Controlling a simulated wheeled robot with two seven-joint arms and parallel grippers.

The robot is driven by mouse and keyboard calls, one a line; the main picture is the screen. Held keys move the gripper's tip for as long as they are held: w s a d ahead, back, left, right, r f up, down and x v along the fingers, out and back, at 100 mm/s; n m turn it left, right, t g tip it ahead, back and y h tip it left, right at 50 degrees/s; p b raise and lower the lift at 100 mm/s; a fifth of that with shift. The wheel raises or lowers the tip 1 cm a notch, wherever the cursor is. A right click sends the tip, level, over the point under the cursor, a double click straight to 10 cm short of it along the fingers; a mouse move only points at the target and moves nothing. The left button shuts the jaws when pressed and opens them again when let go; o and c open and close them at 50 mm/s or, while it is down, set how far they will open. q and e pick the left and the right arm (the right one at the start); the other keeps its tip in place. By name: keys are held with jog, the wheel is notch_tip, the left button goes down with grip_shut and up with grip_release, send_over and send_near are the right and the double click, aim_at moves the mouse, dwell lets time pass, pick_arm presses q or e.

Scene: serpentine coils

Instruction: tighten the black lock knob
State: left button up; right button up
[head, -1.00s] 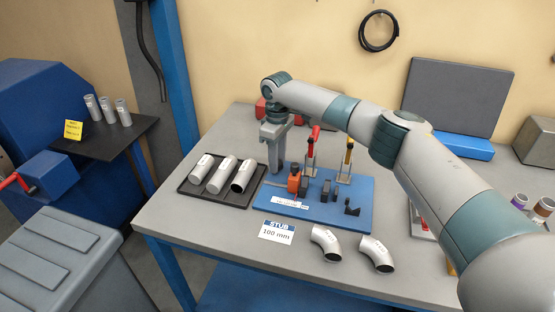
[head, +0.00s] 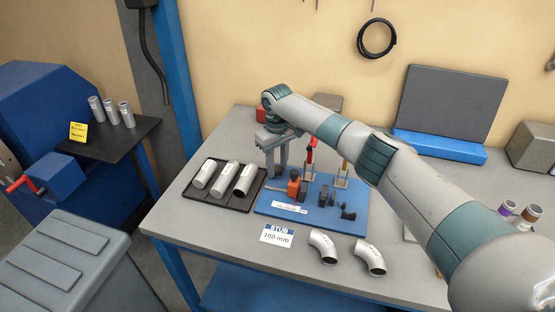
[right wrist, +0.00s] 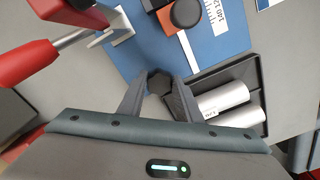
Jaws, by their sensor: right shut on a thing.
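The blue fixture board (head: 265,207) lies on the grey bench, with an orange block (head: 293,188) near its left end. My right gripper (head: 276,172) points down at the board's left rear, behind the orange block. In the right wrist view its fingers (right wrist: 158,92) are closed on a small dark knob (right wrist: 158,80), which appears to be the black lock knob. The fingers hide its sides. A second, round black cap (right wrist: 186,14) sits by the orange block, apart from the fingers. My left gripper is not in view.
A dark tray (head: 207,203) with grey tubes stands close to the left of the board. Red-handled (head: 311,150) and orange-topped (head: 345,165) upright parts stand to the gripper's right. Two pipe elbows (head: 323,246) lie in front. A STUB card (head: 277,235) lies nearby.

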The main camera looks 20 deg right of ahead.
aim_at(277, 169)
jog(key=shift+r+m+p, duration=0.1)
jog(key=shift+m+p, duration=0.2)
jog(key=shift+m, duration=0.2)
jog(key=o, duration=1)
jog(key=shift+o, duration=0.2)
notch_tip(277, 169, up, 18)
jog(key=b, duration=0.5)
jog(key=shift+f, duration=0.25)
jog(key=shift+f, duration=0.1)
